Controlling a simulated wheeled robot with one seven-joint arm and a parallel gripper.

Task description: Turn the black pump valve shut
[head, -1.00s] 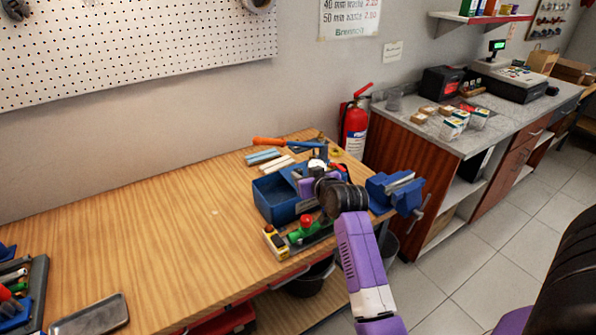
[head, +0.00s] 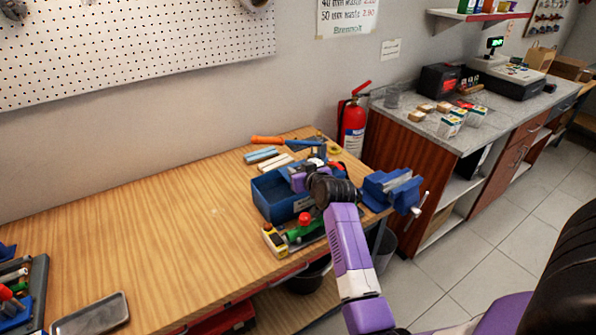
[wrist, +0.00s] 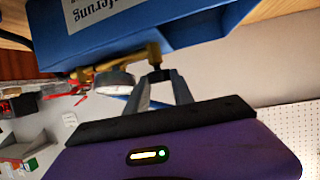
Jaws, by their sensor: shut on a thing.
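The blue pump tank (head: 268,202) stands near the right end of the wooden workbench. In the wrist view its blue body (wrist: 190,30) fills the top, with part of a white label. A brass fitting (wrist: 135,62) runs along its edge, with a round gauge (wrist: 114,79) beside it. The small black pump valve (wrist: 159,75) sits at the end of the brass fitting. My gripper (wrist: 160,82) is shut on the valve, one grey finger on each side. In the head view my wrist hides the valve and fingertips.
A blue vise (head: 390,190) stands at the bench's right corner, close to my arm. A red-topped green item (head: 304,219) and a yellow box (head: 275,240) lie at the front edge. An orange-handled tool (head: 270,140) lies behind. The bench's left middle is clear.

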